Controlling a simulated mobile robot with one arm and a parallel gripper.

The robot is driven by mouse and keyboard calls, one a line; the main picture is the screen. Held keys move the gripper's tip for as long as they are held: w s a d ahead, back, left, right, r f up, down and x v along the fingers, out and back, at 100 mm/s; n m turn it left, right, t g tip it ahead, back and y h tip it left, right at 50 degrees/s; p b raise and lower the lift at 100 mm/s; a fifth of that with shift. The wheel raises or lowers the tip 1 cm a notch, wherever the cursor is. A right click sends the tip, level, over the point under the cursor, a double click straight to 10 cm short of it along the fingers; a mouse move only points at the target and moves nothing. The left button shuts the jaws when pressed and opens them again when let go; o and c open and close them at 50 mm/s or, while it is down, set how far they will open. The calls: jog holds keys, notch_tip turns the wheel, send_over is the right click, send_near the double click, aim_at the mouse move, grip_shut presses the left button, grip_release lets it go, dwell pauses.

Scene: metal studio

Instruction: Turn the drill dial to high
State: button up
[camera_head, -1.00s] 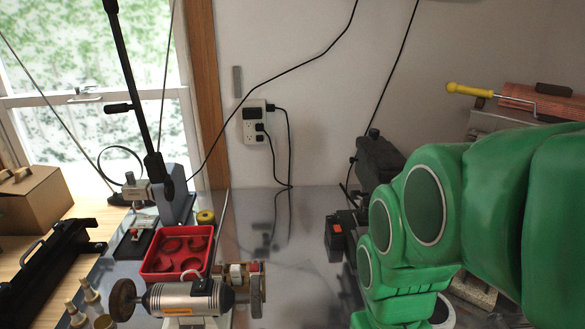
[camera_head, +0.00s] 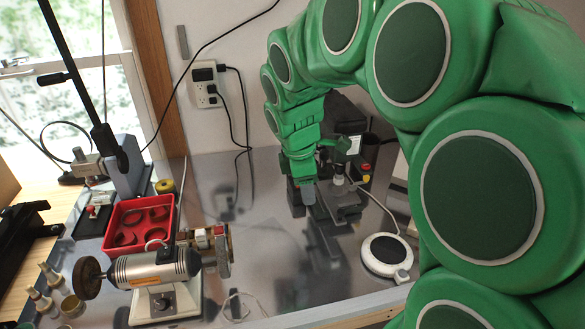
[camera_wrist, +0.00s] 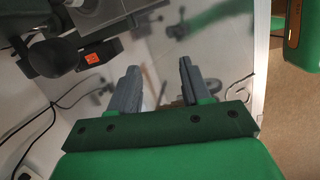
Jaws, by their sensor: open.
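In the head view a dark bench drill (camera_head: 345,112) stands at the back against the wall, partly hidden behind my green arm. Red and yellow buttons (camera_head: 366,172) show on its right side. I cannot make out the dial. My gripper (camera_head: 302,196) hangs in front of the drill's left side, pointing down. In the wrist view my gripper (camera_wrist: 158,78) has its two grey fingers apart with nothing between them. Dark drill parts (camera_wrist: 60,58) with an orange label show at upper left there, clear of the fingers.
A silver motor tool (camera_head: 150,268) and a red tray (camera_head: 140,222) of rings stand at left. A round white pedal-like device (camera_head: 385,255) lies at right, with a cable. A wall outlet (camera_head: 205,85) has hanging cords. The metal bench (camera_head: 255,240) is clear in the middle.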

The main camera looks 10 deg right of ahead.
jog(key=w+f+n+t+h, duration=0.15)
jog(key=w+n, duration=0.35)
jog(key=w, duration=0.5)
jog(key=w+f+n+t, duration=0.1)
jog(key=w+f+n, duration=0.2)
jog(key=w+n, duration=0.5)
jog(key=shift+w+d+f+m, duration=0.4)
jog(key=shift+w+f, duration=0.25)
jog(key=shift+f, duration=0.45)
jog(key=shift+w+d+f+m, duration=0.4)
jog(key=shift+w+f, duration=0.2)
jog(key=shift+f, duration=0.55)
jog(key=shift+w+d+f+m, duration=0.4)
jog(key=shift+w+f, duration=0.25)
jog(key=shift+f, duration=0.45)
grip_shut()
